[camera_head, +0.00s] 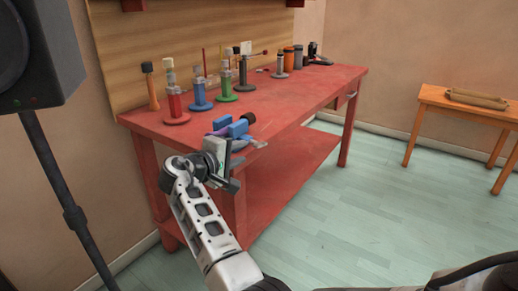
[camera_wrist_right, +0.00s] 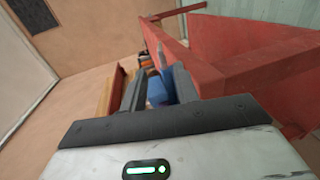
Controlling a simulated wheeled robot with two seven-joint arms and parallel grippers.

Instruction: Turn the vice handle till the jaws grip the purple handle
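The blue vice (camera_head: 238,129) sits at the near left edge of the red workbench (camera_head: 290,108). The purple handle (camera_head: 222,122) shows beside the vice's blue blocks; whether the jaws touch it cannot be told. A black knob (camera_head: 249,117) shows just behind the vice. My right gripper (camera_head: 236,166) is at the bench's front edge, just below and in front of the vice. In the right wrist view its two grey fingers (camera_wrist_right: 158,90) stand apart, with blue vice parts (camera_wrist_right: 157,92) seen between and beyond them. The vice handle is not clearly visible. My left gripper is out of view.
Several coloured stands with pegs, among them a red one (camera_head: 174,106) and a green one (camera_head: 226,88), line the bench's back. A black speaker (camera_head: 38,50) on a stand is at left. A wooden table (camera_head: 465,105) is at right. Floor in front is clear.

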